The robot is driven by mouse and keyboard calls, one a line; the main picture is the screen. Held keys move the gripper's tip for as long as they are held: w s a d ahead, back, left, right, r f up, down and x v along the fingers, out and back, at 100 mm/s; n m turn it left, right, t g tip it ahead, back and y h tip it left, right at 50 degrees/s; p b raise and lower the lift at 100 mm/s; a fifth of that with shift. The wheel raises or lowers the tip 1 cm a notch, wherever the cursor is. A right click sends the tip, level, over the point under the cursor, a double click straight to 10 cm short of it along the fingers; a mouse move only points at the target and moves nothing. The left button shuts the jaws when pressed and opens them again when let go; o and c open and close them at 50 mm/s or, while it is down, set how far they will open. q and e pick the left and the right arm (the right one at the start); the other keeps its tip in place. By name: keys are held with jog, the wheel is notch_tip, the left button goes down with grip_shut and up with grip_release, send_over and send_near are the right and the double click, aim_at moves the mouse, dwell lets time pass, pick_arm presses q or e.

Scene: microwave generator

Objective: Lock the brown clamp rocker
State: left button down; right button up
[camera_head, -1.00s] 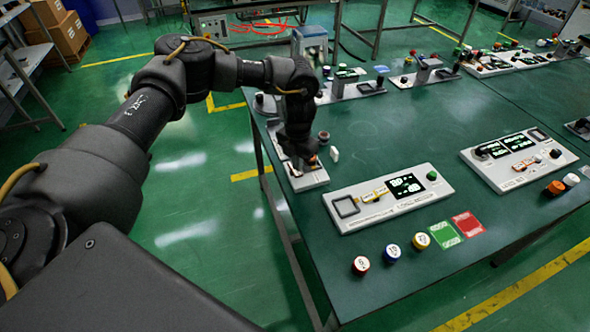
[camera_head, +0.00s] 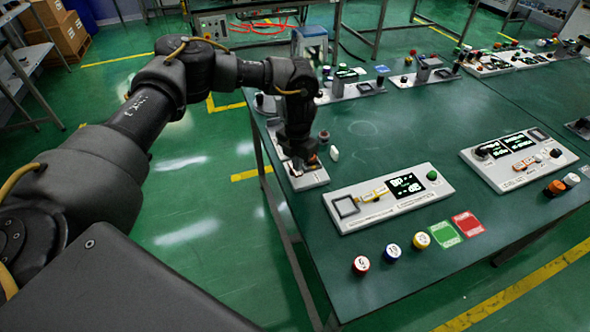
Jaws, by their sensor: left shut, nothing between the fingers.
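A small light-grey clamp unit (camera_head: 309,181) stands at the left edge of the green table. My left gripper (camera_head: 299,165) points down right over it, its fingers shut and empty. A small orange-brown part (camera_head: 314,159) shows beside the fingertips; it may be the brown clamp rocker, but my gripper covers much of it and its position cannot be told. I cannot tell whether the fingers touch it. My right gripper is not in view.
A panel with a display and a green knob (camera_head: 388,197) lies right of the clamp unit. A dark brown knob (camera_head: 323,136) and a white peg (camera_head: 334,155) stand close by. Numbered caps (camera_head: 392,250) line the front. The table's middle (camera_head: 400,130) is clear.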

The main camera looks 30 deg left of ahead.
pick_arm(q)
jog(key=shift+f+b, duration=0.65)
jog(key=shift+f, duration=0.45)
dwell(0.3)
jog(key=shift+r, duration=0.15)
jog(key=shift+r+p, duration=0.5)
jog(key=shift+p, duration=0.05)
jog(key=shift+r+p, duration=2.15)
jog(key=shift+r, duration=0.75)
